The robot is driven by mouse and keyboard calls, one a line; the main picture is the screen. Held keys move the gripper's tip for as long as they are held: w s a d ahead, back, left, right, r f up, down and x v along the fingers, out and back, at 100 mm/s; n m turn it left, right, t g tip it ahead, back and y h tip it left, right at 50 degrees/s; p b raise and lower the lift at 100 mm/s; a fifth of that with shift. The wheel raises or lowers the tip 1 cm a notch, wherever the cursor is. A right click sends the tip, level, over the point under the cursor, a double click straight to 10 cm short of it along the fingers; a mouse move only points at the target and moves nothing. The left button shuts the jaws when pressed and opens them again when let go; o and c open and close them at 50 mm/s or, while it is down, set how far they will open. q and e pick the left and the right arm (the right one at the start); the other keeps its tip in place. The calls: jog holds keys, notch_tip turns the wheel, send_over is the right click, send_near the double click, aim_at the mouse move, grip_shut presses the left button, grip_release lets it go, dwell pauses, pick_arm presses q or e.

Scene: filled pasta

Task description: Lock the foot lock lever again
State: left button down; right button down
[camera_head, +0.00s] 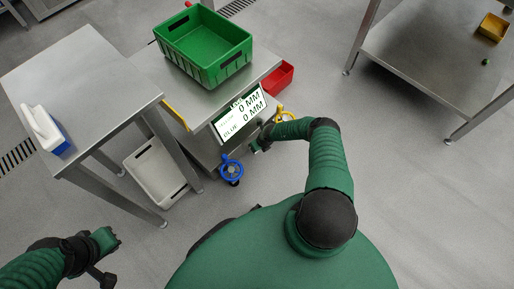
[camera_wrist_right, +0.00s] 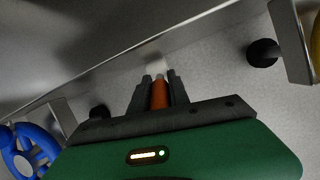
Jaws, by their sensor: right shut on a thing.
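My right gripper (camera_wrist_right: 160,80) is shut on an orange lever (camera_wrist_right: 159,96), low under the edge of a metal cart or machine (camera_head: 138,62); I take it for the foot lock lever. The lever stands between the two dark fingers, and a pale tip shows just beyond them. In the head view my right gripper (camera_head: 258,146) is beside the display, between a blue handwheel (camera_head: 231,169) and a yellow one (camera_head: 284,116); the lever is hidden there. My left gripper (camera_head: 106,262) is far from it at the lower left, over bare floor, and its jaw gap is unclear.
A green crate (camera_head: 205,73) stands on the cart, above a display (camera_head: 238,115) showing 0 MM values. A steel table (camera_head: 80,75) and grey bin (camera_head: 148,175) are at left.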

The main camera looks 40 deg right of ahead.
jog(key=shift+w+a, duration=0.15)
jog(key=shift+w, duration=0.1)
jog(key=c, duration=1.3)
grip_release()
jog(key=shift+o, duration=0.2)
jog(key=shift+d, duration=0.25)
jog(key=p+v, duration=0.5)
jog(key=v, duration=0.1)
jog(key=shift+w+p, duration=0.1)
jog(key=shift+p, duration=0.3)
jog(key=p+v, duration=0.7)
jog(key=v, duration=0.4)
jog(key=shift+s+a, duration=0.2)
jog(key=shift+s, duration=0.1)
jog(key=shift+f, duration=0.15)
